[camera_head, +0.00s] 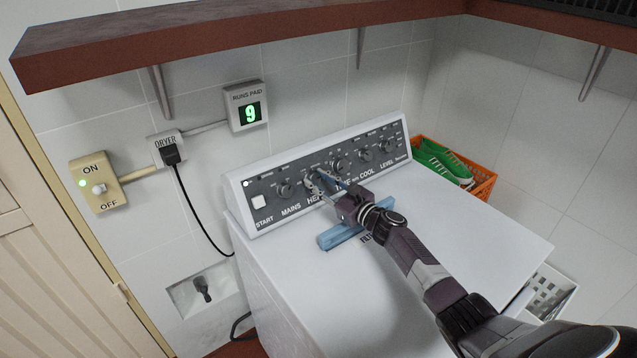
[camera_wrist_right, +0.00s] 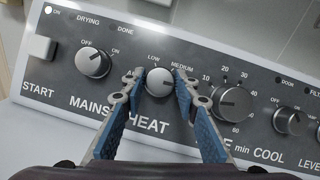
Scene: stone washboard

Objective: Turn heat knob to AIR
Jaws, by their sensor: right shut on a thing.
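The dryer's grey control panel (camera_head: 262,190) carries a row of round knobs. In the right wrist view, the silver heat knob (camera_wrist_right: 159,83) sits above the word HEAT, with LOW and MEDIUM printed above it. An A shows at its left; the rest of that label is hidden by a finger. My right gripper (camera_head: 318,182) reaches the panel. It is shut on the heat knob, with one blue-padded finger on each side, as the right wrist view (camera_wrist_right: 161,78) shows. I cannot tell the knob's exact pointing. My left gripper is not in view.
The mains knob (camera_wrist_right: 93,62) and time knob (camera_wrist_right: 232,102) flank the fingers closely. A blue filter handle (camera_head: 340,236) lies on the white dryer top (camera_head: 310,290) under my arm. A wooden shelf (camera_head: 250,30) overhangs behind. An orange basket (camera_head: 484,186) holds green shoes.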

